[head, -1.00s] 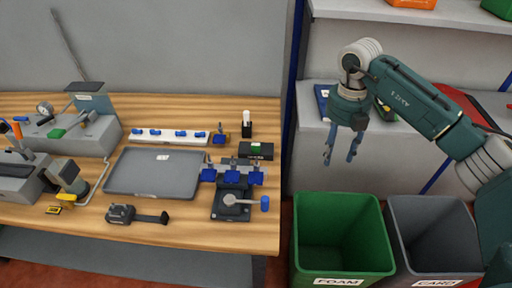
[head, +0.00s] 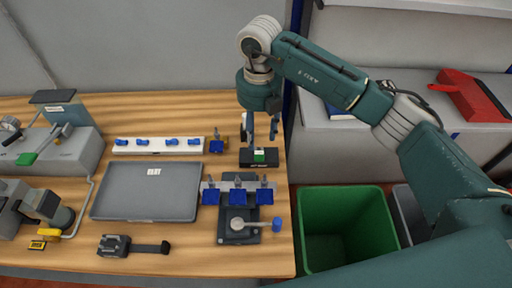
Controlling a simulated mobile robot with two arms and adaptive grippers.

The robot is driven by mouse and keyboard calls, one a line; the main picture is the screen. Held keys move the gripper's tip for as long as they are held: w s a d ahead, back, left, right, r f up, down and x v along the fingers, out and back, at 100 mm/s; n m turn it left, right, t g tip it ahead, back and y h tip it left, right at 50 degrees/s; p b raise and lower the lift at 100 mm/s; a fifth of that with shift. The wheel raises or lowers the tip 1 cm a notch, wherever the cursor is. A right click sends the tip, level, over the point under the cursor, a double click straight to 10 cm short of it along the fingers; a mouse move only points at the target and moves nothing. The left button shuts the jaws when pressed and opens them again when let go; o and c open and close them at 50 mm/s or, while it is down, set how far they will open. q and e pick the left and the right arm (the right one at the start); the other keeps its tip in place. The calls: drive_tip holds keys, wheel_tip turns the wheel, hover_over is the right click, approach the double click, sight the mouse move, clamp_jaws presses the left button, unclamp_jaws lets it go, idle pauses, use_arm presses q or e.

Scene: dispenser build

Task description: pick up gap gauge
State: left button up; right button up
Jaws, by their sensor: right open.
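A small green block with a pale top (head: 259,155), which looks like the gap gauge, sits in a low black holder (head: 246,163) at the right part of the bench. The holder's front label is too small to read. My right gripper (head: 262,138) is open and points down, with its fingertips just above and behind the green block. I cannot tell if they touch it. My left gripper is out of view.
A fixture with blue blocks (head: 237,197) stands just in front of the holder. A white strip with blue parts (head: 158,145) and a grey tray (head: 147,192) lie to the left. A green bin (head: 345,210) stands beyond the bench's right edge.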

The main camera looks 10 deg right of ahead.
sight(259, 152)
drive_tip(key=f, duration=0.2)
drive_tip(key=shift+s+d+f+p, duration=0.1)
drive_tip(key=shift+s+f+p, duration=0.2)
drive_tip(key=shift+s+p, duration=0.1)
drive_tip(key=shift+f, duration=0.25)
wheel_tip(259, 152, down, 4)
drive_tip(key=p, duration=0.3)
drive_tip(key=shift+f, duration=0.45)
drive_tip(key=shift+w, duration=0.1)
drive_tip(key=c, duration=0.4)
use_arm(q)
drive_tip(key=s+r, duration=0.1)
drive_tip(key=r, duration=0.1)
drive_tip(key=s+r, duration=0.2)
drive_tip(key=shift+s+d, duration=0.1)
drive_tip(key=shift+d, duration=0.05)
use_arm(e)
clamp_jaws()
